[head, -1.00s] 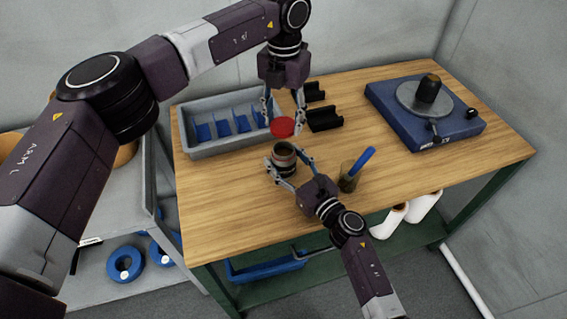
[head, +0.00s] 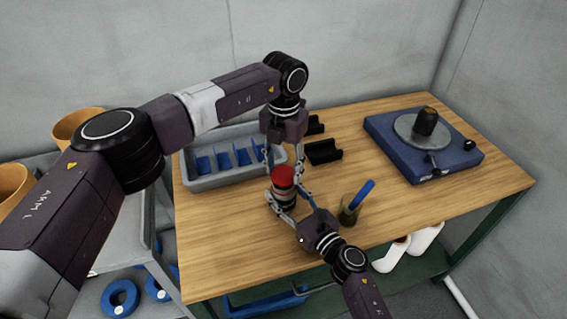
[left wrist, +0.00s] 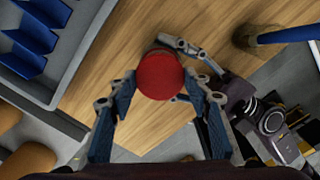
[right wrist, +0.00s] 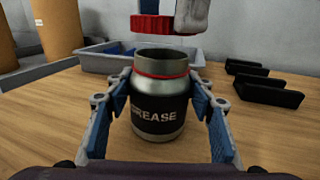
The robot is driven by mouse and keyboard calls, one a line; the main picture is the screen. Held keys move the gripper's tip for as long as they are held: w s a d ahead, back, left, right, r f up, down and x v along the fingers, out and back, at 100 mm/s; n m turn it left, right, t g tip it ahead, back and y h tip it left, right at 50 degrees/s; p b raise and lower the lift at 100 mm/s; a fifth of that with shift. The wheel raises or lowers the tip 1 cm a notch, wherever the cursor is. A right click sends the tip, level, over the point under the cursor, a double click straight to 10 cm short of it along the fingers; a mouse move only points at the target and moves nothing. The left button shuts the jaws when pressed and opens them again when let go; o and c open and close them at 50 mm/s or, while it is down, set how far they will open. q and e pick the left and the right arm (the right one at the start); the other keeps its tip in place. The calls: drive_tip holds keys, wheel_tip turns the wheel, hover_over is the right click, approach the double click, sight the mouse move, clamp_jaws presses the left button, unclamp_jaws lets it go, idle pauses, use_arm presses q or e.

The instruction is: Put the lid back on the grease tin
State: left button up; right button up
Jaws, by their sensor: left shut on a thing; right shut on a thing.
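The grease tin (right wrist: 158,112), steel with a black "GREASE" band and a red ring below its open mouth, stands upright on the workbench. My right gripper (right wrist: 160,88) is shut around its sides, one finger on each side. The red lid (right wrist: 165,24) is in my left gripper (left wrist: 160,85), which is shut on its rim. In the right wrist view the lid is roughly over the mouth, with a visible gap between them. In the head view the lid (head: 283,176) overlaps the top of the tin (head: 284,199). In the left wrist view the lid hides most of the tin.
A grey divided bin (head: 190,182) with blue dividers stands behind on the left. Black holders (head: 323,152) are behind on the right. A blue turntable unit (head: 440,165) is at the right; bare wood lies between.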

sight(283, 194)
idle(0.4)
use_arm(q)
drive_tip(key=shift+f, duration=0.85)
drive_tip(key=shift+f, duration=0.6)
